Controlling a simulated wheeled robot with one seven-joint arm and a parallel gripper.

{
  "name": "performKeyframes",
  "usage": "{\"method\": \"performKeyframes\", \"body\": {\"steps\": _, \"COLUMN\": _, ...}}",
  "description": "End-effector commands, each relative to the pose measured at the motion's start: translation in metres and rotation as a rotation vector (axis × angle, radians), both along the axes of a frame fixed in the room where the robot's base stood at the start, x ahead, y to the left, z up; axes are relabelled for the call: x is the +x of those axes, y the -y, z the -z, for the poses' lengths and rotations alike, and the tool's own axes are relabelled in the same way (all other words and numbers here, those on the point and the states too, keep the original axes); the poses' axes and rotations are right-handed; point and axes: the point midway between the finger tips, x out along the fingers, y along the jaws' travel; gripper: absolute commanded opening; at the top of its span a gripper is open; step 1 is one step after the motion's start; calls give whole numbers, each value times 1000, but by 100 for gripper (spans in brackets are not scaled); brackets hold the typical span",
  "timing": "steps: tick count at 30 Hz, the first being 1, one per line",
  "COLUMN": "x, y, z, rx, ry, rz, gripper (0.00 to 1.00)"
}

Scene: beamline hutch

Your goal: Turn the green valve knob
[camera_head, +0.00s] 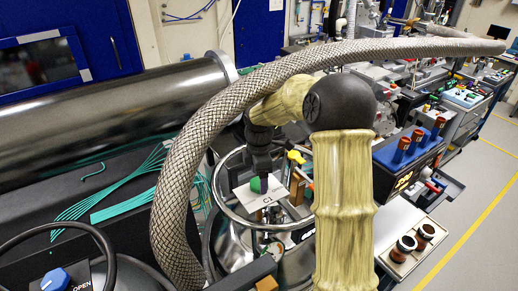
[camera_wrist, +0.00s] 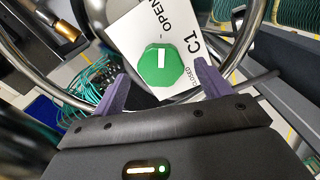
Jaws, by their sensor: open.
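The green valve knob (camera_wrist: 160,66) is octagonal with a white bar on its face. It sits on a white card (camera_wrist: 133,30) that reads "OPEN", "C1" and "CLOSED". In the wrist view my gripper (camera_wrist: 155,78) has its two purple fingers apart, one to the lower left and one to the right of the knob, with nothing between them that it holds. I cannot tell how far above the knob the fingertips are. In the head view the green knob (camera_head: 258,184) shows partly below my wrist, and my fingers are hidden or too small to tell.
A steel ring (camera_head: 222,203) surrounds the knob's post. A braided hose (camera_head: 180,170) arches close by on the left. A yellow-handled valve (camera_head: 296,157) stands just right. Teal cables (camera_head: 120,195) lie at left. A blue knob (camera_head: 55,280) is at the lower left.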

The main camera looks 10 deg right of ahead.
Motion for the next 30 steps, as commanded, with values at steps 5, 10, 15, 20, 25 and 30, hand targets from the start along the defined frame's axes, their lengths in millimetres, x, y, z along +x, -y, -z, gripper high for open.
{"method": "performKeyframes", "body": {"steps": 5, "x": 1, "y": 0, "z": -32, "rx": 0, "ry": 7, "rz": 0, "gripper": 76}}
{"method": "performKeyframes", "body": {"steps": 10, "x": 1, "y": 0, "z": -66, "rx": 0, "ry": 7, "rz": 0, "gripper": 76}}
{"method": "performKeyframes", "body": {"steps": 15, "x": 1, "y": 0, "z": -101, "rx": 0, "ry": 7, "rz": 0, "gripper": 76}}
{"method": "performKeyframes", "body": {"steps": 20, "x": 1, "y": 0, "z": -132, "rx": 1, "ry": 7, "rz": -1, "gripper": 76}}
{"method": "performKeyframes", "body": {"steps": 25, "x": 1, "y": 0, "z": -152, "rx": 1, "ry": 4, "rz": -2, "gripper": 76}}
{"method": "performKeyframes", "body": {"steps": 30, "x": 0, "y": 0, "z": -158, "rx": 1, "ry": 2, "rz": -2, "gripper": 76}}
